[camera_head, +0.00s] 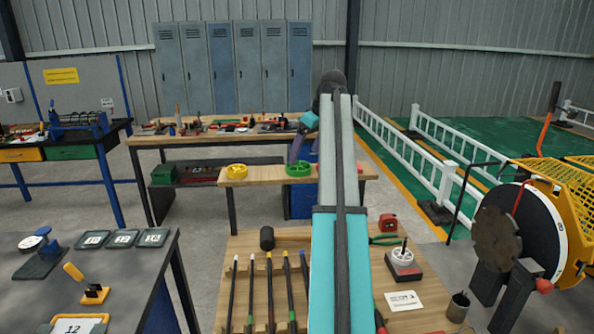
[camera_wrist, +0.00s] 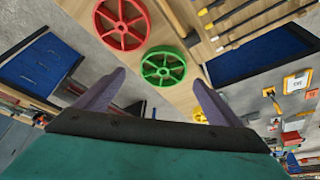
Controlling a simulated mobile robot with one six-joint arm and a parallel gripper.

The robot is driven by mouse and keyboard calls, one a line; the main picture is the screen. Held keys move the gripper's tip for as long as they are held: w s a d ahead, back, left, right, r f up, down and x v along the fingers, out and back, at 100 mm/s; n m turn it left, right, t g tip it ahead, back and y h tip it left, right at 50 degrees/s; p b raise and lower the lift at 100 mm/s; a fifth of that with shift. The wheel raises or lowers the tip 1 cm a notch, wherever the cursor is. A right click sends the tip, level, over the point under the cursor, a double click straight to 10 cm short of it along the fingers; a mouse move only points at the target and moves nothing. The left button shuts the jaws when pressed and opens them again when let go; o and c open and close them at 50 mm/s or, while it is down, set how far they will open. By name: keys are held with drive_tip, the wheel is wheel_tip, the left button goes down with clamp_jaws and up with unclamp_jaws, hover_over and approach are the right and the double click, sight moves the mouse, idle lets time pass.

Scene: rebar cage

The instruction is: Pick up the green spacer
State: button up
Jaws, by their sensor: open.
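The green spacer (camera_head: 299,169) is a spoked wheel lying on a narrow wooden shelf (camera_head: 262,173) in the head view. In the wrist view the green spacer (camera_wrist: 163,71) shows whole, beyond and between my fingertips. My gripper (camera_wrist: 158,79) is open and empty, with its two purple-grey fingers apart on either side of the spacer in that view. In the head view my gripper (camera_head: 295,156) is just above and behind the green spacer; its height above it is hard to judge. No contact is visible.
A yellow spacer (camera_head: 237,171) lies left of the green one. A tool-covered bench (camera_head: 222,130) stands behind; a wooden table with rods (camera_head: 270,290) stands in front.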

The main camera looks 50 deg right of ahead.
sight(300, 162)
drive_tip(key=shift+w+a+f+p, duration=0.2)
drive_tip(key=shift+f+p, duration=0.1)
drive_tip(key=shift+f, duration=0.15)
drive_tip(key=shift+p+x, duration=0.7)
drive_tip(key=shift+x, duration=1.3)
drive_tip(key=shift+a, duration=0.15)
drive_tip(key=c, duration=1.3)
drive_tip(key=shift+o, duration=0.2)
drive_tip(key=shift+r, duration=0.1)
drive_tip(key=shift+r+b, duration=0.75)
drive_tip(key=shift+r, duration=0.9)
drive_tip(key=s+a+r+b, duration=0.1)
drive_tip(key=s+a+b, duration=0.2)
drive_tip(key=s+a, duration=0.6)
drive_tip(key=s, duration=0.4)
drive_tip(key=shift+r+b, duration=0.25)
drive_tip(key=shift+b, duration=0.15)
